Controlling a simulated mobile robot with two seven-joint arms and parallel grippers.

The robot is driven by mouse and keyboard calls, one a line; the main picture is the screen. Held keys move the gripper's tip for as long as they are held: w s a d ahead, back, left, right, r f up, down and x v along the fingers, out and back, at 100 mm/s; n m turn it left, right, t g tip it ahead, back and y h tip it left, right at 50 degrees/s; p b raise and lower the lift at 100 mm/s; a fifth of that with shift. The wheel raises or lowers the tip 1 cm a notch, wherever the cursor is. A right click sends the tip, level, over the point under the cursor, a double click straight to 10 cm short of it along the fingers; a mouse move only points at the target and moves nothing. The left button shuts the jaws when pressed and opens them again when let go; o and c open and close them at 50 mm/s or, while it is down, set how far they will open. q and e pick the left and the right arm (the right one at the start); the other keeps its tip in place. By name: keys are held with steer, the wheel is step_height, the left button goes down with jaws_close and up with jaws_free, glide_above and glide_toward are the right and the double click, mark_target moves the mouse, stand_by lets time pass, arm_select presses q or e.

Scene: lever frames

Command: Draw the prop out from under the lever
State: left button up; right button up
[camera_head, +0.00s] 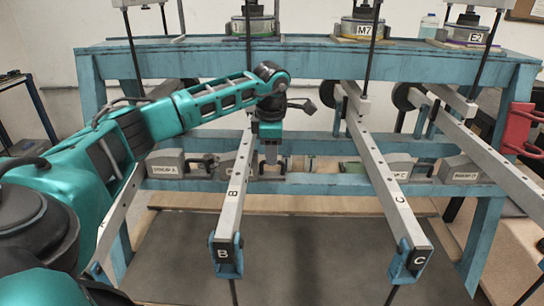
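Long grey lever B (235,190) slopes toward me, its front end in a blue bracket (228,262). Lever C (378,165) runs beside it on the right, also with a blue bracket (410,265) at its end. My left gripper (270,158) points down just right of the rear part of lever B, above the lower shelf. Its fingers are small and seen nearly edge-on, so their opening is unclear. Low grey blocks with dark handles stand on the shelf, one of them (268,172) directly below the fingers. I cannot make out which piece is the prop. My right gripper is out of view.
The blue frame (300,52) carries weights on its top beam, with thin rods hanging down. A further lever (485,150) stands at the right, near a red bracket (517,128). A labelled block (167,168) sits at the shelf's left. The dark floor mat (320,255) is clear.

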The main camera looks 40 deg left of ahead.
arm_select(q)
steer(key=shift+w+a+f, duration=0.15)
steer(key=shift+f, duration=0.8)
jaws_close()
